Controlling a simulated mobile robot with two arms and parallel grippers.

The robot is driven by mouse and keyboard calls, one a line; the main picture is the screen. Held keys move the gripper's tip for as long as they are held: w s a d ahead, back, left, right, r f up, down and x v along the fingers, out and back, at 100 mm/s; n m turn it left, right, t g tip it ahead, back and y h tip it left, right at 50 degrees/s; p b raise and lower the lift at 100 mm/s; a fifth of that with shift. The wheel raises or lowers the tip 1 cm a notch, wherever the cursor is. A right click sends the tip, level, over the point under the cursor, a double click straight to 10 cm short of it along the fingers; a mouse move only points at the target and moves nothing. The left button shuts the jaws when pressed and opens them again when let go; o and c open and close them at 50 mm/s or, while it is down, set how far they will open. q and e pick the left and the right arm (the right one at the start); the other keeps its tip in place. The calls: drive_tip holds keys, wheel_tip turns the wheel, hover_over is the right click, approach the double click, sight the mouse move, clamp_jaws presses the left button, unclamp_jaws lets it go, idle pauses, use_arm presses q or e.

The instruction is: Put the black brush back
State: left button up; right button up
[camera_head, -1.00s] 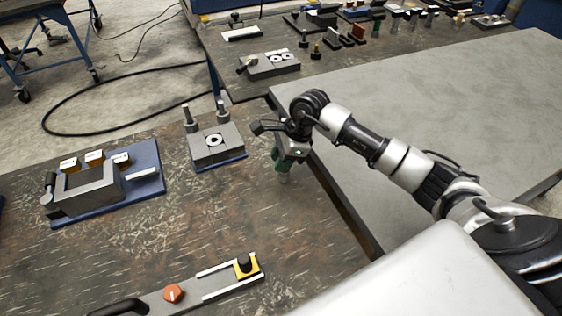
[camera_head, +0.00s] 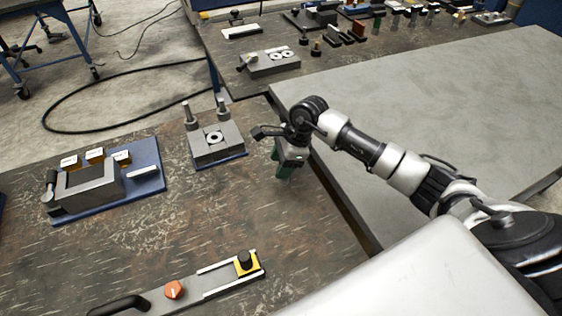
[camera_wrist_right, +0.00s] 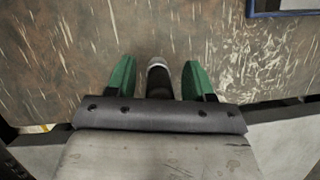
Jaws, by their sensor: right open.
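My right gripper (camera_head: 283,170) has green fingers and hangs over the brown table just right of a grey block with two posts. In the right wrist view its fingers (camera_wrist_right: 158,78) are open, pointing at the table. Between them is a slim dark cylinder with a pale silvery end (camera_wrist_right: 158,66), which looks like the black brush. Small gaps show between it and both fingers. In the head view the gripper hides it; I cannot tell whether it touches the table. My left gripper is not in view.
The grey block (camera_head: 214,150) with two upright posts and a ring stands left of the gripper. A blue tray (camera_head: 150,183) with a grey box is further left. A rail fixture with an orange knob (camera_head: 174,290) lies in front. A bare grey table (camera_head: 420,110) is at right.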

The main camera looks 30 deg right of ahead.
drive_tip(key=b+v, duration=0.2)
drive_tip(key=v, duration=1)
drive_tip(key=shift+r, duration=0.15)
